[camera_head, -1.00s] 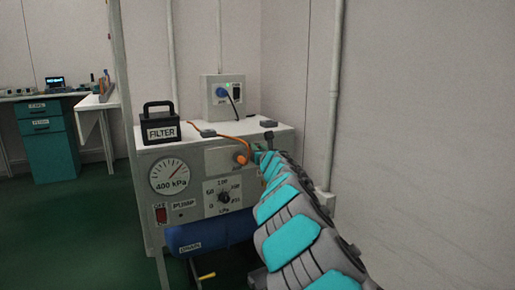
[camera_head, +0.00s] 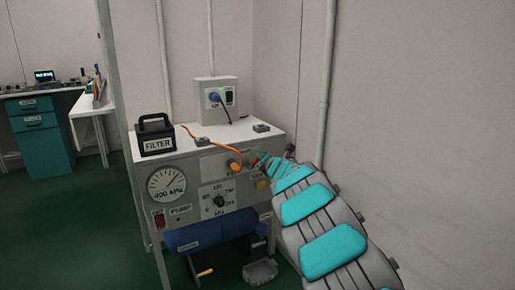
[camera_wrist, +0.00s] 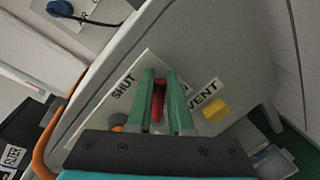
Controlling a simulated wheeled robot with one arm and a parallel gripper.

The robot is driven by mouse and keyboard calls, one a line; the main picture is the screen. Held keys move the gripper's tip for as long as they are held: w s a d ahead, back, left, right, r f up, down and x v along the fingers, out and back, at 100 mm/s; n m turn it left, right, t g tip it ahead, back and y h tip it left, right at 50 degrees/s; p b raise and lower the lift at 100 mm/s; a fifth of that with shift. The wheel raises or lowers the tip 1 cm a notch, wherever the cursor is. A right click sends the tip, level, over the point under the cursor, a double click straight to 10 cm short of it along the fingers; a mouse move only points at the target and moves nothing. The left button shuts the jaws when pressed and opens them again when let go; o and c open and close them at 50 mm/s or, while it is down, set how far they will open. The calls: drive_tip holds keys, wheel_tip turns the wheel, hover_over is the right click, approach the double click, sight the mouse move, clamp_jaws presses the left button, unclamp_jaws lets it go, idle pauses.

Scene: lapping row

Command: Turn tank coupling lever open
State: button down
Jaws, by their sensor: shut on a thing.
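The red lever (camera_wrist: 158,104) shows in the wrist view between the two green fingers of my gripper (camera_wrist: 160,90), which is shut on it. The lever lies lengthwise along the fingers. A SHUT label (camera_wrist: 124,86) is on the panel to its left. Another label just right of the lever is mostly hidden by a finger. In the head view my gripper (camera_head: 259,163) is at the upper right of the tank unit's front panel (camera_head: 200,190), right of the orange hose fitting. The lever's pivot is hidden.
A VENT label (camera_wrist: 203,99) and a yellow knob (camera_wrist: 215,109) are close to the right finger. An orange hose (camera_head: 215,143) runs over the unit's top to the front. The filter box (camera_head: 156,136) stands on top at the left. A wall pipe (camera_head: 325,90) is at the right.

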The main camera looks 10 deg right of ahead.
drive_tip(key=shift+w+d+f+m+g+y+p, duration=0.1)
drive_tip(key=shift+d+f+m+g+y+p, duration=0.15)
drive_tip(key=shift+f+m+p, duration=0.65)
drive_tip(key=shift+w+d+f+m+g+y+p, duration=0.1)
drive_tip(key=shift+d+f+m+y+p, duration=0.2)
drive_tip(key=shift+m+p, duration=1.15)
drive_tip(key=shift+d+f+m+g+y+p, duration=0.15)
drive_tip(key=shift+f+m+y+p, duration=0.25)
drive_tip(key=shift+m+p, duration=0.8)
drive_tip(key=shift+f, duration=0.15)
drive_tip(key=c, duration=1.1)
unclamp_jaws()
drive_tip(key=shift+s, duration=0.1)
approach(259, 163)
drive_tip(key=shift+b+v, duration=0.4)
drive_tip(key=shift+v, duration=0.45)
drive_tip(key=shift+a, duration=0.1)
